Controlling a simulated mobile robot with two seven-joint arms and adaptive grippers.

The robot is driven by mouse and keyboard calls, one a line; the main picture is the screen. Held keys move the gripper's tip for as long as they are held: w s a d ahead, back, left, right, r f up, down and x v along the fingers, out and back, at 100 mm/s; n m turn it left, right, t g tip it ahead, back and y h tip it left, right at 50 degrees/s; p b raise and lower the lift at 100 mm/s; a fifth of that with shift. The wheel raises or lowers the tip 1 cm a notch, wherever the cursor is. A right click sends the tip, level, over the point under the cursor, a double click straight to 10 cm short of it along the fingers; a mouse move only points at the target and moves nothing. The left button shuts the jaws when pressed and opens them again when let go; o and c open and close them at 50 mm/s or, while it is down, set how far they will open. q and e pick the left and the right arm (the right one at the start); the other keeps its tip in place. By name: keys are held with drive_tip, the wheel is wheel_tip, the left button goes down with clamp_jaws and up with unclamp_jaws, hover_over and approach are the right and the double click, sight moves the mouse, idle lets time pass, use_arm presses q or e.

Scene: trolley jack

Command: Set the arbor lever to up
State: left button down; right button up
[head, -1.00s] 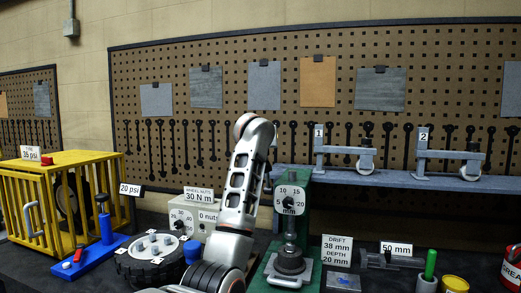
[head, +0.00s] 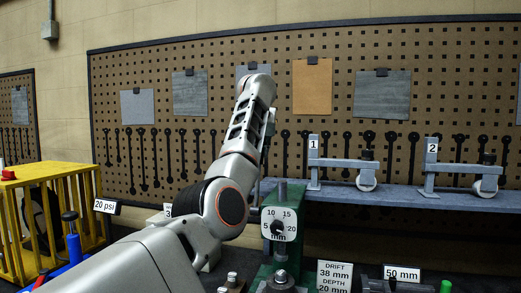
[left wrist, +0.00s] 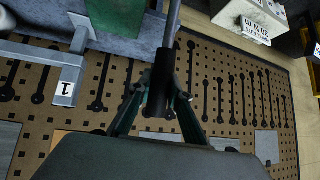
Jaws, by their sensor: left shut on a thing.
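The arbor lever shows in the left wrist view as a grey rod (left wrist: 173,22) ending in a dark cylindrical grip (left wrist: 158,78). My left gripper (left wrist: 158,106) is shut on that grip, with one finger on each side. The green press body (left wrist: 116,14) is at the top of that view. In the head view my left arm hides most of the lever and gripper. My right gripper is not in view.
A grey shelf (head: 385,195) behind the press carries stands tagged 1 (head: 313,146) and 2 (head: 431,150). A yellow cage (head: 50,215) is at left. Drift and depth cards (head: 335,273) stand right of the press. A pegboard (head: 225,160) covers the wall.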

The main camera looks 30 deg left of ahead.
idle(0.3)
use_arm(q)
drive_tip(key=c, duration=2.2)
unclamp_jaws()
drive_tip(key=o, duration=0.4)
drive_tip(key=shift+w, duration=0.15)
drive_tip(key=shift+c, duration=0.2)
drive_tip(key=shift+f, duration=0.1)
drive_tip(key=v, duration=1.2)
